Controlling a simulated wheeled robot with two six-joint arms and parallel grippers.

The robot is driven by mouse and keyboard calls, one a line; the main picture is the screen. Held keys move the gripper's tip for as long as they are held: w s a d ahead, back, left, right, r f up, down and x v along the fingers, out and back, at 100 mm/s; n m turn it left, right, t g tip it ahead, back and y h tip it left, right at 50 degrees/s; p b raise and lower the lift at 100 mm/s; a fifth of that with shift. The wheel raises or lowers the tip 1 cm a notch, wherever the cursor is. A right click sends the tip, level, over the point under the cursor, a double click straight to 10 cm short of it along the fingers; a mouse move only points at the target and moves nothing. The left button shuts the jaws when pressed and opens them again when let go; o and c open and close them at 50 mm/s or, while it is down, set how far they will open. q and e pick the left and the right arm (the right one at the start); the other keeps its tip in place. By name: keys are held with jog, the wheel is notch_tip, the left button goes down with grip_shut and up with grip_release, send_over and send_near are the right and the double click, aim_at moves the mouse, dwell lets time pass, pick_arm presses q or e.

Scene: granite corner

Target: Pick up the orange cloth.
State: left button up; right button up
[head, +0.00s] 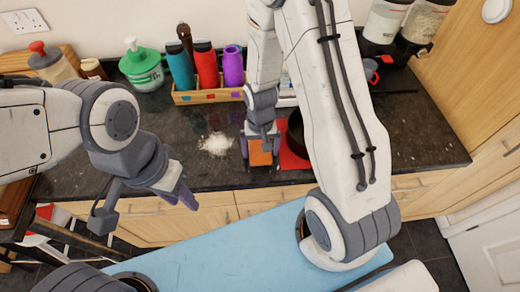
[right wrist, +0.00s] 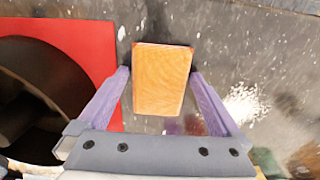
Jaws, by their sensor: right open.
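The orange cloth (head: 261,158) is a small flat folded rectangle on the dark granite counter. In the right wrist view the cloth (right wrist: 162,82) lies in the middle, between the finger tips. My right gripper (head: 260,149) points down over the cloth, and in its wrist view (right wrist: 160,76) the fingers are spread, one on each side of the cloth. I cannot tell whether they touch it. Part of the cloth is hidden by the gripper in the head view. My left gripper (head: 146,204) is open and empty, in front of the counter's edge at the left.
A red mat (head: 291,161) with a dark pan (head: 296,132) lies right beside the cloth. A white spill (head: 215,144) is to its left. A wooden box (head: 208,97) with bottles stands behind, next to a green soap bottle (head: 142,68).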

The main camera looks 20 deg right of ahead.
aim_at(260, 152)
jog(key=shift+c, duration=0.3)
jog(key=c, duration=1.1)
jog(key=shift+r, duration=0.15)
jog(key=shift+r, duration=0.5)
notch_tip(260, 152, up, 2)
jog(key=shift+w+r+b, duration=0.1)
jog(key=shift+r+b, duration=0.15)
jog(key=shift+b, duration=0.2)
jog(key=shift+s+d+r+b, duration=0.45)
jog(key=shift+s+d+r, duration=0.75)
jog(key=shift+s, duration=0.35)
jog(key=shift+s+d+r+b, duration=0.4)
jog(key=shift+s+d+r, duration=0.85)
jog(key=shift+s, duration=0.3)
jog(key=shift+s+d+r+b, duration=0.45)
jog(key=shift+s+d+r, duration=0.75)
jog(key=shift+s, duration=0.35)
